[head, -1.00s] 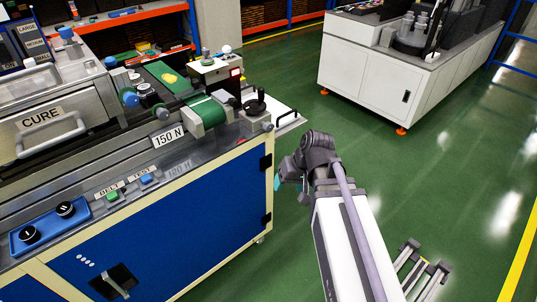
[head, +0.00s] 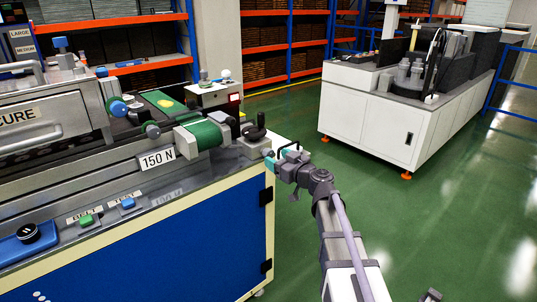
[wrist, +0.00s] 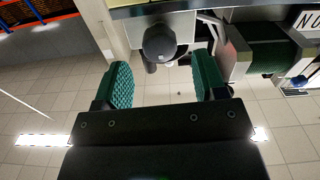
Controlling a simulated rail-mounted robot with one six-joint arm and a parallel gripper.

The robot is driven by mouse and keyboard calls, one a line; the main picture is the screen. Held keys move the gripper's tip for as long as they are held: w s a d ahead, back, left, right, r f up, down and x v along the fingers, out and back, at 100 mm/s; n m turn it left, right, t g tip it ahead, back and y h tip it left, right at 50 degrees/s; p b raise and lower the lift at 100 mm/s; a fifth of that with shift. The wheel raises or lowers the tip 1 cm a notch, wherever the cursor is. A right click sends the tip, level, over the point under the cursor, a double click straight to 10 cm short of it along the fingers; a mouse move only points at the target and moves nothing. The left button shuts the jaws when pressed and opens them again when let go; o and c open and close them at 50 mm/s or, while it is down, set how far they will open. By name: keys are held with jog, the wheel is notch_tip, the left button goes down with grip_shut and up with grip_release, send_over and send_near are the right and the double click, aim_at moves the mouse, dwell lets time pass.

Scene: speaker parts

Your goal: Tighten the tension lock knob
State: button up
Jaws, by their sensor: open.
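A dark round knob (head: 256,133) stands on a grey block at the right end of the machine, beside the green belt roller (head: 203,135). I take it for the tension lock knob, but no label on it is readable. In the wrist view a dark round knob (wrist: 160,42) shows beyond and between my fingertips, apart from them. My gripper (head: 273,162) is at the machine's right end, just right of and below the knob. In the wrist view my gripper (wrist: 163,85) has its two green ribbed fingers spread with nothing between them.
A "150 N" label (head: 157,159) is on the machine front, above the green (head: 87,220) and blue (head: 127,203) buttons. A white machine (head: 365,120) stands behind right. Green floor between is clear.

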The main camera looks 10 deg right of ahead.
aim_at(271, 154)
jog(key=x, duration=0.5)
jog(key=shift+c, duration=0.5)
jog(key=c, duration=0.8)
jog(key=m, duration=0.3)
jog(key=o, duration=0.9)
